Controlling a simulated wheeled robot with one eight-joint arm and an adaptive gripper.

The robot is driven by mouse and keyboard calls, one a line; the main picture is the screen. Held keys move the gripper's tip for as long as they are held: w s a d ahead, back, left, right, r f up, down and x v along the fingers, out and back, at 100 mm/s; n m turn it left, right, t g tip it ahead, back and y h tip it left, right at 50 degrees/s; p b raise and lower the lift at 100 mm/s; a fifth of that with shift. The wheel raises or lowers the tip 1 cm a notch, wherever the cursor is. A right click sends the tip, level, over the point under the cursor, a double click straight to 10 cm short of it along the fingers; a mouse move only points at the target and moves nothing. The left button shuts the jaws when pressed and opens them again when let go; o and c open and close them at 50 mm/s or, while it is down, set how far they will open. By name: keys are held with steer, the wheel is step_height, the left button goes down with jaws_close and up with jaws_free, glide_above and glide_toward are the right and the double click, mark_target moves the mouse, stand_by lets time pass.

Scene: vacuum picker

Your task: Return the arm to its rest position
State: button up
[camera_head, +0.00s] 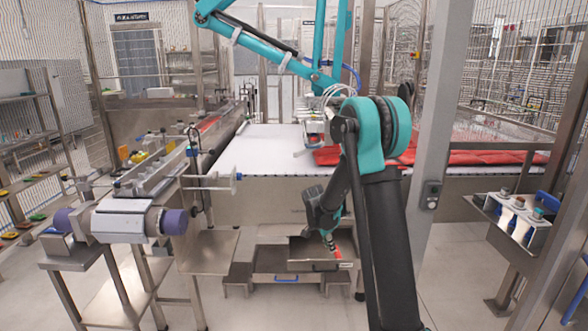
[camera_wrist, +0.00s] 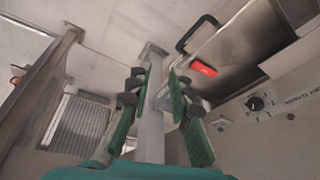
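My arm (camera_head: 385,235) reaches forward and down in the head view, in front of the white conveyor table. My gripper (camera_head: 329,240) points down at a metal tray below the table. In the wrist view, my gripper (camera_wrist: 160,73) has its two green-padded fingers apart, with a gap and nothing held between them. A small red object (camera_wrist: 205,68) lies beyond the right finger, apart from it, by the tray with a dark handle (camera_wrist: 197,33). In the head view, the red object (camera_head: 338,253) shows just beside the fingertips.
The white conveyor (camera_head: 265,152) carries red bags (camera_head: 480,157) at right. A teal picker arm (camera_head: 265,44) hangs above it. A grey post (camera_head: 428,130) stands close right of my arm. A button box (camera_head: 516,205) is at far right. A roller machine (camera_head: 125,218) stands left.

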steer(key=s+d+r+n+t+y, duration=0.1)
steer(key=s+n, duration=0.5)
steer(key=s, duration=1)
steer(key=s+d+r+n+y, duration=0.2)
steer(key=s+n, duration=0.5)
steer(key=s, duration=1)
step_height(320, 180, up, 3)
steer(key=shift+d+f+n+t, duration=0.2)
steer(key=shift+d+n+t, duration=0.15)
steer(key=shift+d, duration=0.5)
